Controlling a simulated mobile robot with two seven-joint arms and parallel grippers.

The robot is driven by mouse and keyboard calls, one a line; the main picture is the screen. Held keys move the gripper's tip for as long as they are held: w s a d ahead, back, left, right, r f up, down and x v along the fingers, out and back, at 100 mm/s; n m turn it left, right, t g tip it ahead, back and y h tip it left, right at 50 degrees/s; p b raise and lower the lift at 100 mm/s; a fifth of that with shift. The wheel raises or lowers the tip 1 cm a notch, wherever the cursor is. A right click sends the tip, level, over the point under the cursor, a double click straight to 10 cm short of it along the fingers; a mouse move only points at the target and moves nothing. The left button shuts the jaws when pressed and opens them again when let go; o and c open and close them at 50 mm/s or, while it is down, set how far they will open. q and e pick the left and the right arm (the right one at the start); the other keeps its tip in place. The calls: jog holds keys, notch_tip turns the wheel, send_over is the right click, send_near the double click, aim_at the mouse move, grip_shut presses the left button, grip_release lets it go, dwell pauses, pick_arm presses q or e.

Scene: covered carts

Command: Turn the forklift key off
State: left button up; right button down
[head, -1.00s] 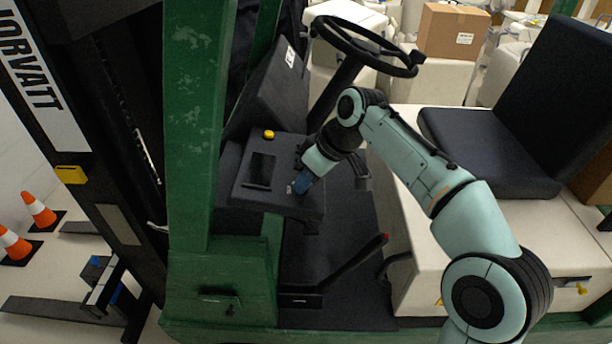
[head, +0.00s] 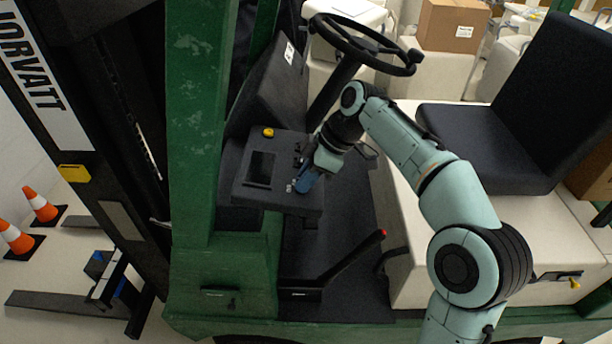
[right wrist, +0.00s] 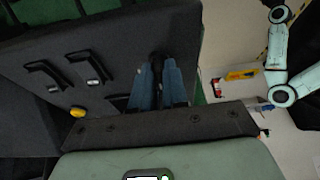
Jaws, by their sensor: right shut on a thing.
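The forklift's dark control panel (head: 232,188) stands below the steering wheel, with a flat dark rectangle and a yellow button (head: 268,132) on top. My right gripper (head: 298,186) is at the panel's right front part, its blue fingers close together. In the right wrist view the blue fingers of the gripper (right wrist: 158,88) point at the panel face (right wrist: 120,45), shut on a small dark thing at their tips, which looks like the key (right wrist: 156,60). The key is mostly hidden by the fingers, so its turn angle cannot be told. My left gripper is not in view.
The steering wheel (head: 410,66) is above my right forearm and the dark seat (head: 480,150) is to its right. A lever with a red tip (head: 383,233) rises below. A green post (head: 193,130) stands left of the panel. Orange cones (head: 38,203) are at far left.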

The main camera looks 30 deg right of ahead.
dwell(0.3)
jog(key=c, duration=1.2)
grip_release()
jog(key=shift+c, duration=0.2)
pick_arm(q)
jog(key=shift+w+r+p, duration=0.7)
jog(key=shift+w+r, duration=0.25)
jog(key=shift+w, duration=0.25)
pick_arm(e)
jog(key=v, duration=1.3)
jog(key=shift+d, duration=0.2)
jog(key=shift+s+r, duration=0.1)
jog(key=shift+r, duration=0.05)
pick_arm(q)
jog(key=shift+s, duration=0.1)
